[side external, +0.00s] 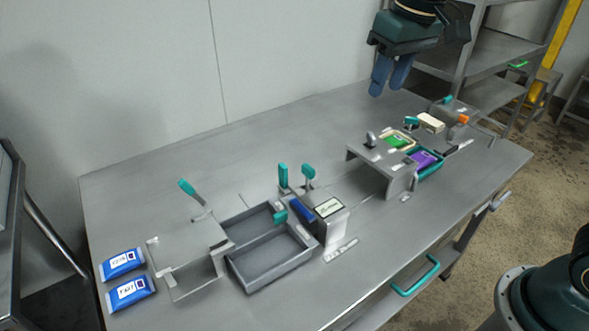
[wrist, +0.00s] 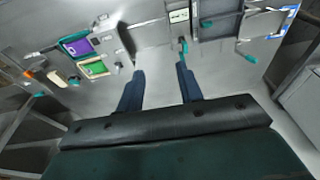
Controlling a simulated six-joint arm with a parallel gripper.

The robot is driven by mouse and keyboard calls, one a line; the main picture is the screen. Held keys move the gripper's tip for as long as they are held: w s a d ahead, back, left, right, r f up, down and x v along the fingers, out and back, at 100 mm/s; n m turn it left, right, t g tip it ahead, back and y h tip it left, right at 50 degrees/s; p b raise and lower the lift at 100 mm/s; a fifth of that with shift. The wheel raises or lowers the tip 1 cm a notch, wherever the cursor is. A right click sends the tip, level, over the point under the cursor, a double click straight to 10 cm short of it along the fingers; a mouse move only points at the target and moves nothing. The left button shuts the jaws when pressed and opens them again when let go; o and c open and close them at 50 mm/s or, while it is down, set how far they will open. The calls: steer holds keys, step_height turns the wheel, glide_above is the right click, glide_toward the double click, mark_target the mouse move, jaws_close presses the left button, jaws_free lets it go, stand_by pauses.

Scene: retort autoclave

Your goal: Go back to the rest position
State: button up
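My gripper (side external: 386,90) hangs high above the back of the steel table (side external: 140,190), near the wall, apart from everything on the table. In the wrist view its two blue fingers (wrist: 160,69) stand apart with only bare table between them. The gripper is open and empty. No marker for a rest position shows in either view.
Two blue pouches (side external: 121,264) (side external: 131,293) lie at the table's left end. Grey trays (side external: 270,270) with teal-handled levers stand mid-table. A metal stand (side external: 380,167) with green and purple packs is further right. Steel shelves (side external: 490,60) stand behind. The table's back strip is clear.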

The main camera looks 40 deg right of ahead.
steer(key=s+d+f+t, duration=0.1)
steer(key=s+d+f, duration=0.1)
steer(key=s, duration=0.8)
steer(key=s+d+f+t, duration=0.2)
steer(key=s+d, duration=0.2)
steer(key=s, duration=0.6)
steer(key=shift+d, duration=0.15)
